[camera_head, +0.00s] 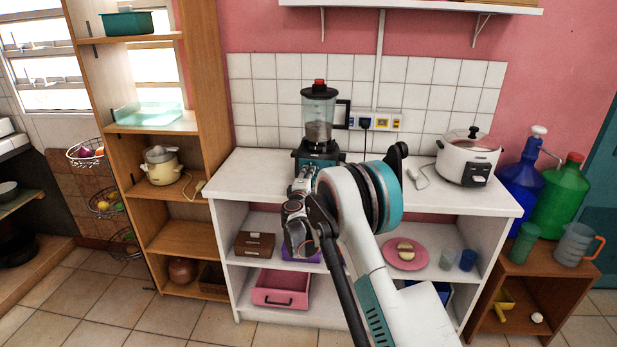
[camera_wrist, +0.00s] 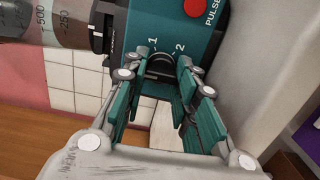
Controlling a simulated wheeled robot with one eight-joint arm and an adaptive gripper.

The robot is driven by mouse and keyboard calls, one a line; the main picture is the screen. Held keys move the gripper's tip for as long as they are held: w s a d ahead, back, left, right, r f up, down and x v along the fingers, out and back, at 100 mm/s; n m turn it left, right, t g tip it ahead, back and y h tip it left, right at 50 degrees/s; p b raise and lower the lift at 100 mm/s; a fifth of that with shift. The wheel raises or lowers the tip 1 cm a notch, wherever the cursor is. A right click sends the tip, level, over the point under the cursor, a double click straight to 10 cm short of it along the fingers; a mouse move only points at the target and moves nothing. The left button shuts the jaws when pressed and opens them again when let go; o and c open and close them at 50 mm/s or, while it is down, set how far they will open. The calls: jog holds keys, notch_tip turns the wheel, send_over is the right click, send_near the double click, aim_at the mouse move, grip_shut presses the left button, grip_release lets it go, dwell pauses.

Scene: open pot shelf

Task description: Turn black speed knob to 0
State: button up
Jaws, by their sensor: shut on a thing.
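The blender (camera_head: 319,115) stands on the white counter in the head view, with a clear jar and a dark base. In the wrist view its teal front panel (camera_wrist: 150,20) shows the marks 1 and 2 and a red PULSE button (camera_wrist: 195,7). The black speed knob (camera_wrist: 162,62) sits just below those marks, mostly hidden between my fingers. My gripper (camera_wrist: 157,78) is at the panel with a finger on each side of the knob, shut on it. The head view shows my gripper (camera_head: 302,184) at the blender base. The knob's pointer and the 0 mark cannot be made out.
A white rice cooker (camera_head: 466,158) stands at the right of the counter (camera_head: 258,172). The wall outlet (camera_head: 382,122) with a plug is behind the blender. Shelves below hold a brown box (camera_head: 254,244), a pink drawer (camera_head: 281,288) and a pink plate (camera_head: 420,262). The counter left of the blender is clear.

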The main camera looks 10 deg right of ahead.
jog(key=o, duration=1.1)
jog(key=shift+a, duration=0.1)
jog(key=v, duration=1.2)
jog(key=shift+f, duration=0.1)
